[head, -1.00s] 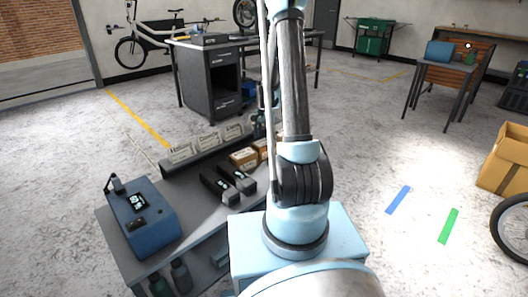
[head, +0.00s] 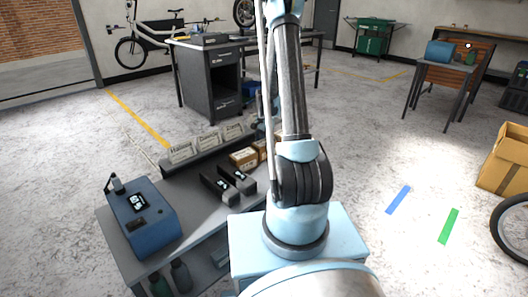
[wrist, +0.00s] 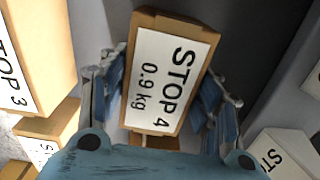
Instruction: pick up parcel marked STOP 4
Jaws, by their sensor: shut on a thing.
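The parcel marked STOP 4 (wrist: 162,75), a brown box with a white label reading "STOP 4 0.9 kg", fills the middle of the wrist view. My gripper (wrist: 160,105) has one blue-grey finger on each side of it and is shut on it. Whether the parcel touches the surface below cannot be told. In the head view my arm hides most of the gripper, and I cannot make out the STOP 4 parcel there.
A parcel marked STOP 3 (wrist: 42,50) stands close on the left in the wrist view. Another labelled parcel (wrist: 283,152) is at lower right. The grey workbench (head: 196,210) carries a blue device (head: 143,218) and two dark devices. Floor to the right is mostly open.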

